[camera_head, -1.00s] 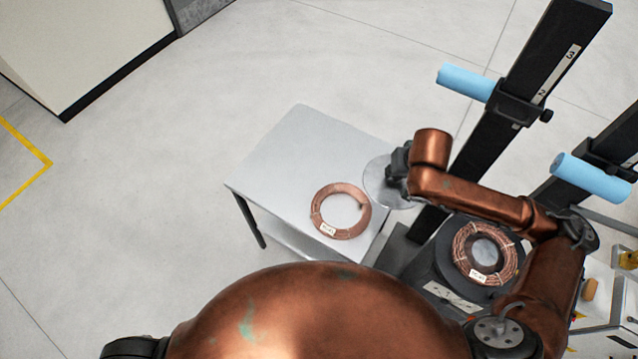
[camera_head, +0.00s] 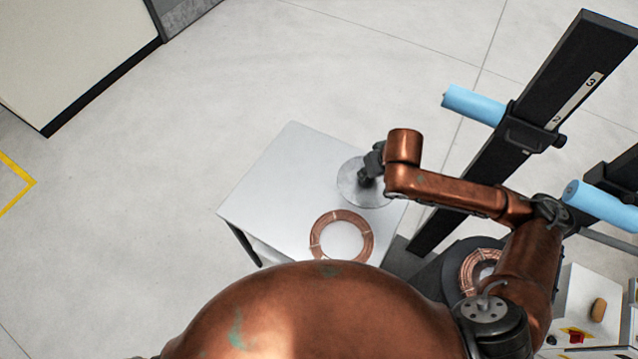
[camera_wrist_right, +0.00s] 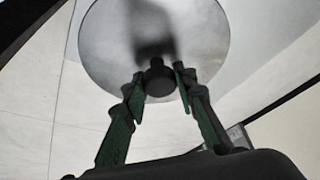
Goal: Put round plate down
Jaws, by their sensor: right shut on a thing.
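The round plate (camera_head: 358,193) is a grey metal disc over the back right part of the white table (camera_head: 265,205) in the head view. My right gripper (camera_head: 368,178) is above it. In the right wrist view, the fingers of my right gripper (camera_wrist_right: 160,85) are shut on the dark knob (camera_wrist_right: 159,80) at the middle of the round plate (camera_wrist_right: 205,50). I cannot tell whether the plate touches the table. My left gripper is not in view.
A copper tube coil (camera_head: 316,240) lies on the table just in front of the plate. Another coil (camera_head: 472,272) sits on a dark stand at the right, partly hidden by my arm. A black post (camera_head: 500,150) with a blue roller (camera_head: 473,105) stands right of the table. The table's left part is clear.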

